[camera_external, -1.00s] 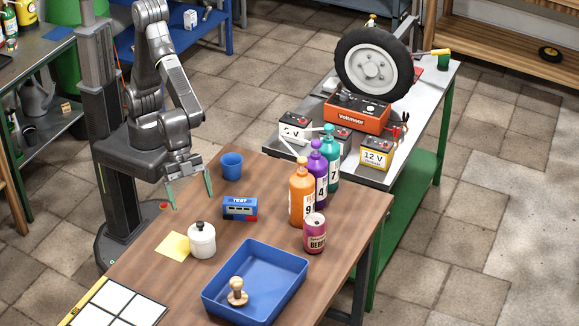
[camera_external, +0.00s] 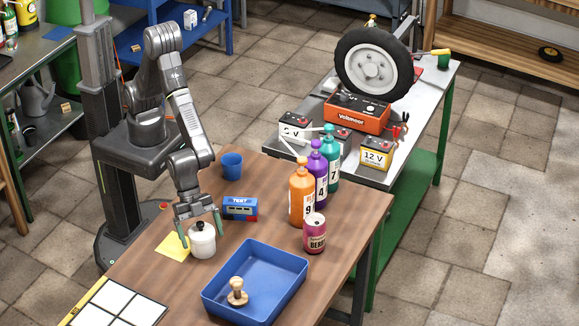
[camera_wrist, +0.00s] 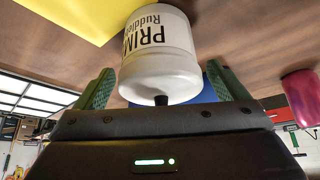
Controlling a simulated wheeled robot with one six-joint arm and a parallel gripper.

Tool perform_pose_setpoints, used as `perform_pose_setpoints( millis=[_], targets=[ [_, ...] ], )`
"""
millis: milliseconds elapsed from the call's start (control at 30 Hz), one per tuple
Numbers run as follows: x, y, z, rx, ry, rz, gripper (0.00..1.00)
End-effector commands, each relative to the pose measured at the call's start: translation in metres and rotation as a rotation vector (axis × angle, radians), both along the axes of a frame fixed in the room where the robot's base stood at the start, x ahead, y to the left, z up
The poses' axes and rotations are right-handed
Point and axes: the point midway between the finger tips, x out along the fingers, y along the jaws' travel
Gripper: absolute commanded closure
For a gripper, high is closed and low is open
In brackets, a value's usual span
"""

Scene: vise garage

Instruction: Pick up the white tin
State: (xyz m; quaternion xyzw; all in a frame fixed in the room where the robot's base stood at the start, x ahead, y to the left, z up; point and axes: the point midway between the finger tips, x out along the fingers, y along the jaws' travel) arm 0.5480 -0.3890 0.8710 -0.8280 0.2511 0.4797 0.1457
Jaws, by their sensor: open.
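The white tin (camera_external: 202,243) stands upright on the wooden table, with a black knob on its lid. In the wrist view the white tin (camera_wrist: 160,55) shows dark lettering and lies beyond and between the two green fingers. My gripper (camera_external: 201,229) is open, with one green finger to the left of the tin and one to its right, around its upper part. In the wrist view my gripper (camera_wrist: 158,90) is empty, its fingers spread wide. I cannot tell whether either finger touches the tin.
A yellow note (camera_external: 173,247) lies left of the tin. A blue box labelled TEST (camera_external: 240,208) and a blue cup (camera_external: 232,166) stand behind it. A blue tray (camera_external: 288,272) holding a wooden stamp-like thing (camera_external: 237,291) sits to the right. Orange bottle (camera_external: 301,197) and pink can (camera_external: 314,235) stand farther right.

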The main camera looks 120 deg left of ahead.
Motion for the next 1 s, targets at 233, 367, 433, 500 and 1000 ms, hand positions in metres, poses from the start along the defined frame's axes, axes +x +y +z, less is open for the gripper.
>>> perform_pose_setpoints(
  millis=[233,367,433,500,1000],
  targets=[
    [0.002,-0.001,-0.005,0.000,0.000,0.000,0.07],
    [0.002,-0.001,-0.005,0.000,0.000,0.000,0.17],
    [0.002,-0.001,-0.005,0.000,0.000,0.000,0.31],
    [0.002,-0.001,-0.005,0.000,0.000,0.000,0.44],
    [0.003,-0.002,0.010,-0.003,-0.005,0.000,0.70]
  ],
)
